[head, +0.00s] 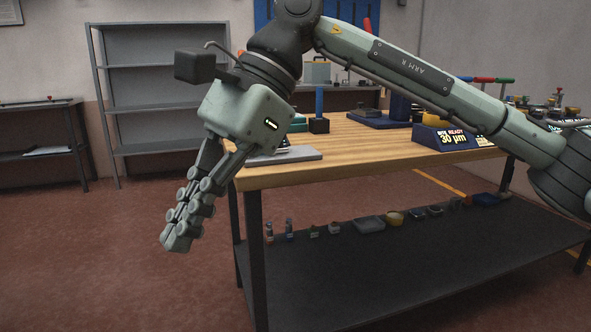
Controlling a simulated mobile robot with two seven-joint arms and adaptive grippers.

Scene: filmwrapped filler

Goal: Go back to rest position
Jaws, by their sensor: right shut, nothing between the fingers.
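My right gripper (178,240) hangs in the air just left of the workbench's near left corner, pointing down and to the left. Its fingers are together with nothing between them. My right arm comes in from the right and reaches across above the bench. My left gripper is not in view.
A wooden-topped workbench (360,148) has a dark lower shelf (400,262) with several small items along its back. A blue display stand (453,139) and other tools are on top. Empty grey shelving (150,90) stands behind. The red floor (80,250) at left is clear.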

